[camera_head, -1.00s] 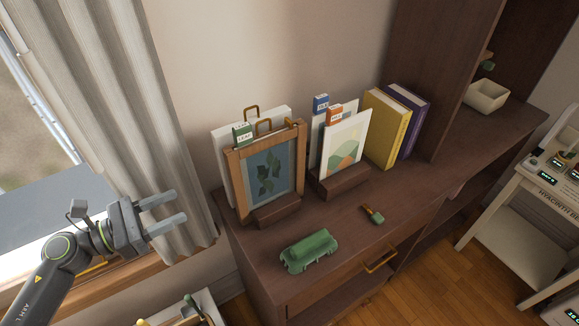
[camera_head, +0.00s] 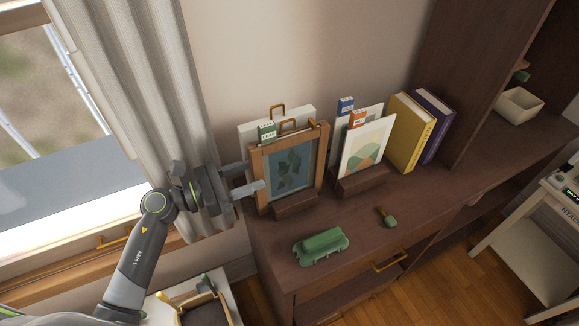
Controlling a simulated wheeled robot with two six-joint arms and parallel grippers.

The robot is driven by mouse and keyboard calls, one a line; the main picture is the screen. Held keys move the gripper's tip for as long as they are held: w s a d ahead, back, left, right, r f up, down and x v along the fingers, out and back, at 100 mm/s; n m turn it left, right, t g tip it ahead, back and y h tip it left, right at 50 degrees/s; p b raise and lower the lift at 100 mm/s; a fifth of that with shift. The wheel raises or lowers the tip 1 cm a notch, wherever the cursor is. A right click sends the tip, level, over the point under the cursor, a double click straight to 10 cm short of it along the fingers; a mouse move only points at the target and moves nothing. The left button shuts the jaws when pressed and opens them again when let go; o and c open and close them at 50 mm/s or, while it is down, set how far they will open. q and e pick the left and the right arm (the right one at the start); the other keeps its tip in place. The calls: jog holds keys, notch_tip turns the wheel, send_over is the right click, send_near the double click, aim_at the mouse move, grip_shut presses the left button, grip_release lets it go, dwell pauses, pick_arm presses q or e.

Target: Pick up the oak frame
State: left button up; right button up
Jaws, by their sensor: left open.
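The oak frame (camera_head: 318,160) stands upright, leaning slightly back, in a dark wooden holder (camera_head: 295,207) on the cabinet top. It surrounds a blue picture with dark leaves, and a green tag (camera_head: 267,132) and a brass loop show at its top. My left gripper (camera_head: 252,178) is open at the frame's left side. One finger appears in front of the left edge and the other reaches toward or behind it; I cannot tell whether they touch it. My right gripper is not in view.
A white frame (camera_head: 247,131) stands close behind the oak one. To the right, a second holder (camera_head: 362,181) bears pictures, beside yellow (camera_head: 412,135) and purple books. A green object (camera_head: 320,246) and a small green-ended brass piece (camera_head: 387,217) lie in front. A curtain (camera_head: 150,90) hangs left.

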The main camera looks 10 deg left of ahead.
aim_at(275, 168)
pick_arm(q)
jog(key=shift+w+d, duration=0.4)
jog(key=shift+d, duration=0.2)
jog(key=shift+w+d+r+p, duration=0.15)
jog(key=shift+w+d+p, duration=0.1)
jog(key=shift+d+p, duration=0.25)
jog(key=p+x, duration=0.1)
jog(key=x, duration=0.2)
jog(key=shift+d+p, duration=0.25)
jog(key=shift+p, duration=0.15)
jog(key=shift+w+d+f, duration=0.2)
jog(key=shift+d, duration=0.15)
grip_shut()
